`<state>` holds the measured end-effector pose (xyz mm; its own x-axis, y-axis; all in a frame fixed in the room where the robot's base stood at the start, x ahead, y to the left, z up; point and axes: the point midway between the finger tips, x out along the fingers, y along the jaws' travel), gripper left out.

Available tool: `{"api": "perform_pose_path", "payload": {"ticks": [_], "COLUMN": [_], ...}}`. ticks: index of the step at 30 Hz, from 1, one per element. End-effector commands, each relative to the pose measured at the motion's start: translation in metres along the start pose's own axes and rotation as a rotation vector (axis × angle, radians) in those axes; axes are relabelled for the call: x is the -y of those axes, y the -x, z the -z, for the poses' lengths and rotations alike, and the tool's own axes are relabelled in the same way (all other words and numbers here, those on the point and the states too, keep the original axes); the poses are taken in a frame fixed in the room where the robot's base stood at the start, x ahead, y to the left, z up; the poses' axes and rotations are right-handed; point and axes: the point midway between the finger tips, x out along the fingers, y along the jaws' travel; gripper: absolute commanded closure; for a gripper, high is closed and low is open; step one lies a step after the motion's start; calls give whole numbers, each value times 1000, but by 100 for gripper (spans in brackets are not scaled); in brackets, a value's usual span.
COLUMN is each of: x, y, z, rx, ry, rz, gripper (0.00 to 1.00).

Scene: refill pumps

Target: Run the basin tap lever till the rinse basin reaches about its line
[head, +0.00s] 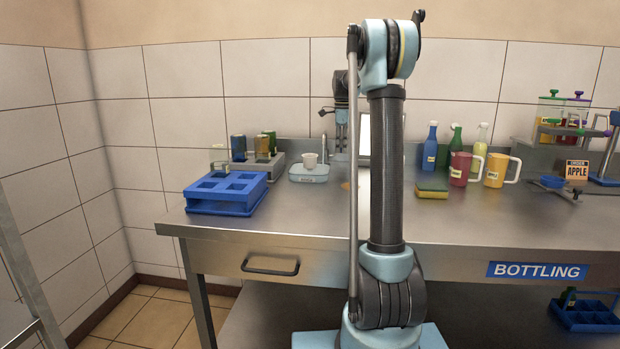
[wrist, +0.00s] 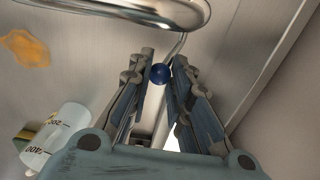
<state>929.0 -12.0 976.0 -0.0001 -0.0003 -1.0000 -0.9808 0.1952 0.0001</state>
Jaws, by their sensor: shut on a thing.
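The basin tap's curved metal spout (wrist: 150,10) crosses the top of the wrist view. The tap lever shows there as a thin rod ending in a blue ball knob (wrist: 160,74). My gripper (wrist: 163,66) is shut on this knob, with one finger on each side. In the head view my gripper (head: 341,118) is small, at the back of the counter by the wall, partly behind my arm. I cannot make out the rinse basin, its line or its water level in either view; my arm covers part of that area.
A white measuring cup (wrist: 62,138) stands close to my gripper's left side in the wrist view. An orange-brown spill (wrist: 25,48) lies on the metal counter. A blue rack (head: 226,188) stands left; bottles and mugs (head: 460,168) stand right. The counter front is clear.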

Motion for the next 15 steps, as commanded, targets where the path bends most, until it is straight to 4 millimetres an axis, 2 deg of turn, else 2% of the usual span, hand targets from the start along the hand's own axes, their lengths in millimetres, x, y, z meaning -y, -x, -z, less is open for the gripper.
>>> {"api": "perform_pose_path", "payload": {"ticks": [15], "x": [11], "y": [4], "z": [0], "rx": [1], "ry": [0], "rz": [4], "gripper": [100]}}
